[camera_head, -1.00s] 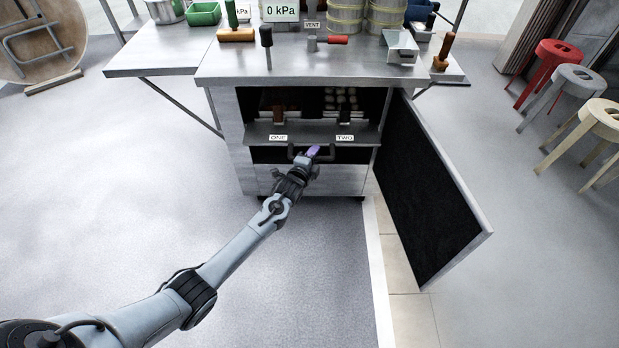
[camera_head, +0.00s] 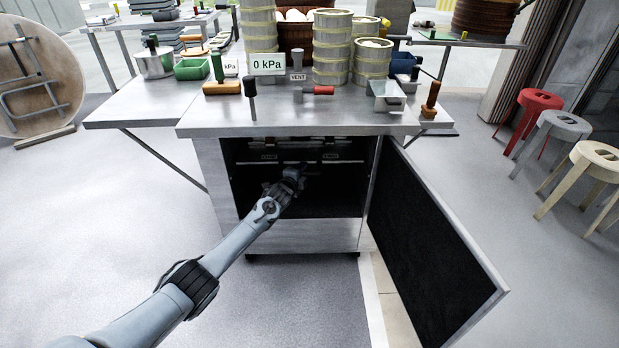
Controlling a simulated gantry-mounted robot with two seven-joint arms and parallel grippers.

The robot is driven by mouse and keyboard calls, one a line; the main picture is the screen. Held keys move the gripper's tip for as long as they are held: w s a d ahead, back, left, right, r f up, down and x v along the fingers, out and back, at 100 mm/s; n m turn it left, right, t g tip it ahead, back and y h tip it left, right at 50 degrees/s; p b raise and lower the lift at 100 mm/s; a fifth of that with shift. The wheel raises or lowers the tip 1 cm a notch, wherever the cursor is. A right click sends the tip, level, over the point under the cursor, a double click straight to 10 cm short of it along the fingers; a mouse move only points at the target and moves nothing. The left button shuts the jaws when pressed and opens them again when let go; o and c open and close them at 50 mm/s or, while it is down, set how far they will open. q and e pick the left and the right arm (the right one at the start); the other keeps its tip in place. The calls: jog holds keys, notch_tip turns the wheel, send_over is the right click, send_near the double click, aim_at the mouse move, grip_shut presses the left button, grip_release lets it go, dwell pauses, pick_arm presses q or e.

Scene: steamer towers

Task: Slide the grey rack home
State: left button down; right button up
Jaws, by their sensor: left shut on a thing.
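The grey rack (camera_head: 345,161) sits inside the dark opening of the metal cabinet (camera_head: 208,170), under the worktop. Its front, with two small labels, is in shadow, set back from the cabinet's front edge. My left gripper (camera_head: 294,172) reaches into the opening and is shut on the rack's front handle, which is mostly hidden by the gripper and the shadow. Whether the rack touches the back cannot be seen. My right gripper is out of view.
The cabinet door (camera_head: 430,240) stands wide open to the right. The worktop (camera_head: 300,118) carries steamer baskets (camera_head: 331,50), a 0 kPa sign (camera_head: 268,64) and several tools. Stools (camera_head: 590,165) stand at the right. The floor in front is clear.

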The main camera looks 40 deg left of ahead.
pick_arm(q)
jog(key=shift+f, duration=0.2)
jog(key=c, duration=1.3)
grip_release()
jog(key=shift+o, duration=1.4)
jog(key=shift+w+a, duration=0.1)
jog(key=shift+w+r, duration=0.1)
jog(key=shift+r, duration=0.1)
